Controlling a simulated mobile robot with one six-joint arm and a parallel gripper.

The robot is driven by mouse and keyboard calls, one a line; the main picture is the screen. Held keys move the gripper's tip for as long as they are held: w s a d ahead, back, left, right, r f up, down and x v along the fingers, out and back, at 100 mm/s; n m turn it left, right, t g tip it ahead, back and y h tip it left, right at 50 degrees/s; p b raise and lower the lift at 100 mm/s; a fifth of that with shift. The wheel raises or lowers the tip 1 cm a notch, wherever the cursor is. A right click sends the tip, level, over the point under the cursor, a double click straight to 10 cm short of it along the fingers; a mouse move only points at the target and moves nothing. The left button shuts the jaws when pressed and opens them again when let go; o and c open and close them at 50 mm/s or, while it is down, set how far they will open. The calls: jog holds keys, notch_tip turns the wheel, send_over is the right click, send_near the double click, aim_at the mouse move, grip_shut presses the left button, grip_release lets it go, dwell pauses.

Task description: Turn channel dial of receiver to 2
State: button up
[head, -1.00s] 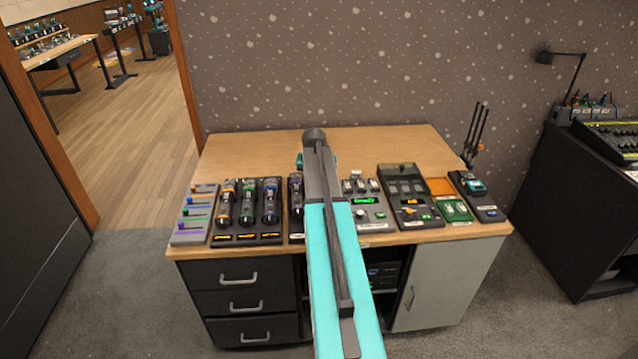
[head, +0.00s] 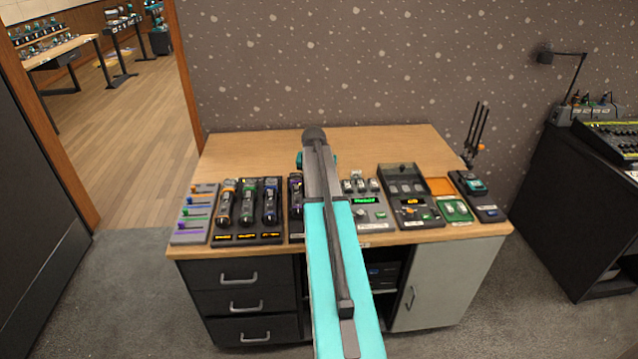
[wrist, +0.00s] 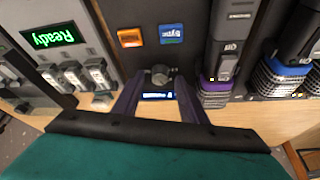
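In the wrist view, a dark panel that appears to be the receiver (wrist: 139,16) carries an orange button, a blue button and a small dark round dial (wrist: 160,75). A small lit blue display (wrist: 157,95) sits beside the dial; its text is too small to read. My gripper (wrist: 158,84) is open, with one dark purple finger on each side of the dial. I cannot tell whether either finger touches it. The dial's pointer setting is not readable. In the head view, my arm covers the receiver and the gripper.
A grey device with a green "Ready" display (wrist: 55,35) is on the other. Several devices line the front of the wooden desk (head: 250,147); the back of the desktop is mostly clear.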

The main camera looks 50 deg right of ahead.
jog(key=b+v, duration=0.1)
jog(key=v, duration=1.2)
jog(key=shift+b, duration=0.3)
jog(key=shift+s+r, duration=0.1)
jog(key=shift+r, duration=0.1)
